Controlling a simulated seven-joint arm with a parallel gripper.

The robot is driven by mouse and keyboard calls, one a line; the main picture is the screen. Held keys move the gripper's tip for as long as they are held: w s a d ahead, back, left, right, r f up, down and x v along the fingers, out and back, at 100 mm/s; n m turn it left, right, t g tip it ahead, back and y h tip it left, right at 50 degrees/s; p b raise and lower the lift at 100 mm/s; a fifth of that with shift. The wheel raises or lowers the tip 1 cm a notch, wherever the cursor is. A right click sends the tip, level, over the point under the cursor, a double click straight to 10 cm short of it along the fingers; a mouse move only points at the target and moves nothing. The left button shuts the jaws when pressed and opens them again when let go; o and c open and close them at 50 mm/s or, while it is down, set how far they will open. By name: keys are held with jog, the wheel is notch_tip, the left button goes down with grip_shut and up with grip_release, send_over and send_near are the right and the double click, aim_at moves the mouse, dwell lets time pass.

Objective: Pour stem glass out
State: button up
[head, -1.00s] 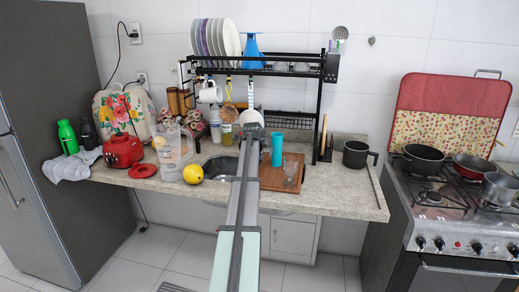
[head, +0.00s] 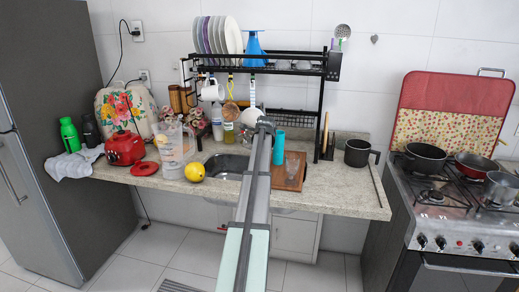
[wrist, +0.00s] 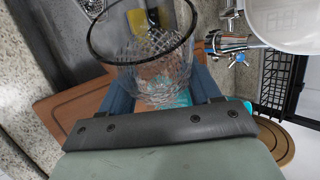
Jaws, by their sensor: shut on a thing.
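In the wrist view, my gripper (wrist: 164,88) has its blue fingers on either side of a clear, diamond-patterned stem glass (wrist: 152,55) and is shut on it. The glass's wide rim faces the top of the picture, and its stem is not clearly visible. The wooden board shows behind it. I cannot see any contents. In the head view, my arm hides the gripper. A small clear glass shape (head: 291,168) shows over the board, right of my arm; I cannot tell whether it is the held glass.
The wooden cutting board (head: 286,184) lies right of the sink (head: 224,165). A turquoise tumbler (head: 279,148) stands at its back. The black dish rack (head: 322,112) rises behind. A yellow fruit (head: 194,172) and a clear pitcher (head: 170,150) stand left. A black pot (head: 357,153) is right.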

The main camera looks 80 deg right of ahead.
jog(key=shift+r+t, duration=0.1)
jog(key=shift+t, duration=0.3)
jog(key=shift+s+d+r+m+t+y, duration=0.2)
jog(key=shift+s+r+m+t+y, duration=0.2)
jog(key=shift+s+r, duration=0.15)
jog(key=shift+w+a+m+t+y, duration=0.15)
jog(key=shift+w+m+t+y, duration=0.25)
jog(key=shift+t, duration=0.7)
jog(key=shift+w+a+f+m+t, duration=0.2)
jog(key=shift+w+m+t, duration=0.45)
jog(key=shift+t, duration=0.45)
jog(key=shift+s+d+r+m+t+y, duration=0.2)
jog(key=shift+s+m+t, duration=0.1)
jog(key=shift+s+t, duration=0.2)
jog(key=shift+s+d+r+m+t+y, duration=0.1)
jog(key=shift+s+r+m+t+y, duration=0.1)
jog(key=shift+s+m+t, duration=0.35)
jog(key=shift+s+d+r+m+t+y, duration=0.1)
jog(key=shift+s+d+r+t, duration=0.2)
jog(key=shift+t, duration=0.35)
jog(key=shift+a+f, duration=0.1)
jog(key=shift+a, duration=0.05)
